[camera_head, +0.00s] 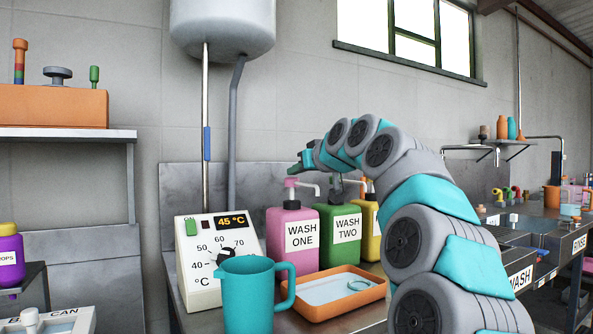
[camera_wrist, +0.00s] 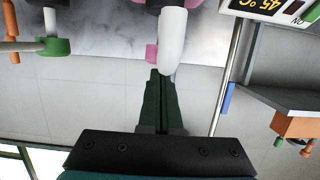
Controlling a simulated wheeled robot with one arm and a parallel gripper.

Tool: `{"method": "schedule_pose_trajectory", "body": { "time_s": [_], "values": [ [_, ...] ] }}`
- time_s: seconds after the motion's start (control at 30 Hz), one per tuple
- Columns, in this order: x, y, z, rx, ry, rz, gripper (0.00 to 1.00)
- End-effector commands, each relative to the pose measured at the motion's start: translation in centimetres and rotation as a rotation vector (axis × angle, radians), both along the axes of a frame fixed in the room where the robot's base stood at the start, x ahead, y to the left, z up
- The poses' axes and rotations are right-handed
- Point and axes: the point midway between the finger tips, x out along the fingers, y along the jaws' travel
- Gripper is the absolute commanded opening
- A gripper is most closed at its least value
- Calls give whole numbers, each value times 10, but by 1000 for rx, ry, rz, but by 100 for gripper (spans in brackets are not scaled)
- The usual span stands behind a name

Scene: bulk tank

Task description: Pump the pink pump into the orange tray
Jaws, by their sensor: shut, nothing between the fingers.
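The pink pump bottle (camera_head: 290,240), labelled WASH ONE, stands upright on the bench. Its pink pump head (camera_head: 290,183) has a pale spout pointing right and forward. In the wrist view the white spout (camera_wrist: 172,42) shows large, with a bit of pink head (camera_wrist: 152,53) beside it. My gripper (camera_head: 294,168) is shut and empty just above the pump head; whether it touches is unclear. Its dark green fingers also show in the wrist view (camera_wrist: 158,92). The orange tray (camera_head: 318,314) lies in front of the pink and green bottles, with a pale inside and a small ring in it.
A green bottle (camera_head: 340,243) labelled WASH TWO and a yellow bottle (camera_head: 371,243) stand to the right, partly behind my arm. A teal jug (camera_head: 248,300) stands left of the tray, before a temperature panel (camera_head: 190,262). A tank (camera_head: 222,25) hangs above.

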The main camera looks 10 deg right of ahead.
Motion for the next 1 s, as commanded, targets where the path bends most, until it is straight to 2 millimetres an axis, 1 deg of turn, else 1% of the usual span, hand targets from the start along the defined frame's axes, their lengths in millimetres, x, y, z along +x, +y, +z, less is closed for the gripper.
{"method": "schedule_pose_trajectory", "body": {
  "time_s": [0.13, 0.3, 0.37, 0.77, 0.87, 1.0],
  "values": [
    [0, 0, -8, 0, 0, 0, 0],
    [-1, 0, -26, 0, 0, 0, 0],
    [-1, 0, -28, 0, 0, 0, 0],
    [0, 0, -25, -1, 3, 0, 0],
    [-2, 1, -19, -2, 2, 0, 0],
    [-8, 3, -1, -2, -1, 0, 0]
  ]
}}
